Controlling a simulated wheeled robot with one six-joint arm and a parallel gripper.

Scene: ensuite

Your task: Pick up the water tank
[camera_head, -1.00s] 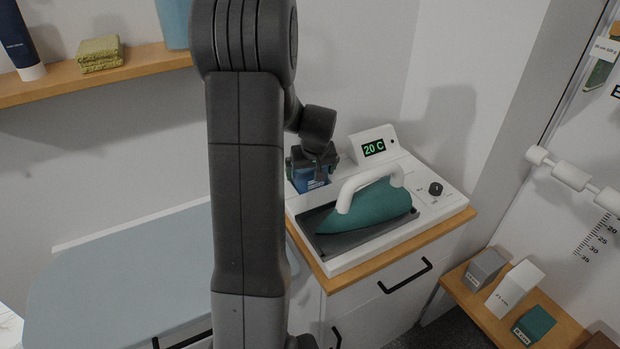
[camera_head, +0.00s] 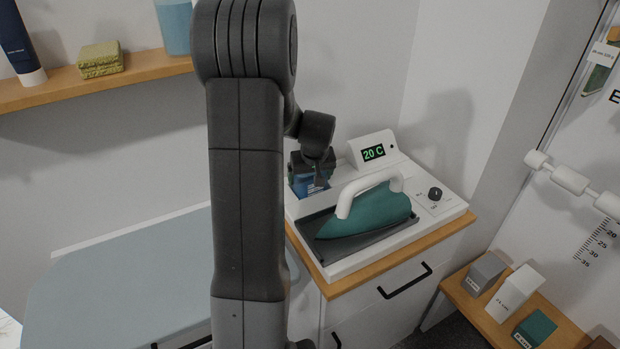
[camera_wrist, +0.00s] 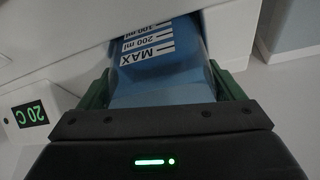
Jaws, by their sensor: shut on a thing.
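The water tank (camera_wrist: 160,75) is a blue, see-through container with white level marks reading MAX and 200 ml. In the head view the tank (camera_head: 309,186) shows at the back left of the white ironing station, below my wrist. My gripper (camera_wrist: 165,95) is shut on the tank, with its green-sided fingers at both sides of it. In the head view my gripper (camera_head: 311,164) is over the tank's top. The tank's lower end is partly hidden, and I cannot tell whether it is clear of the station.
The white station (camera_head: 440,208) bears a teal iron (camera_head: 372,212) with a white handle, right of the tank. A display (camera_head: 373,152) reads 20 C. A grey-blue board (camera_head: 120,285) lies left. A wooden shelf (camera_head: 150,66) is at upper left. Small boxes (camera_head: 514,290) stand lower right.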

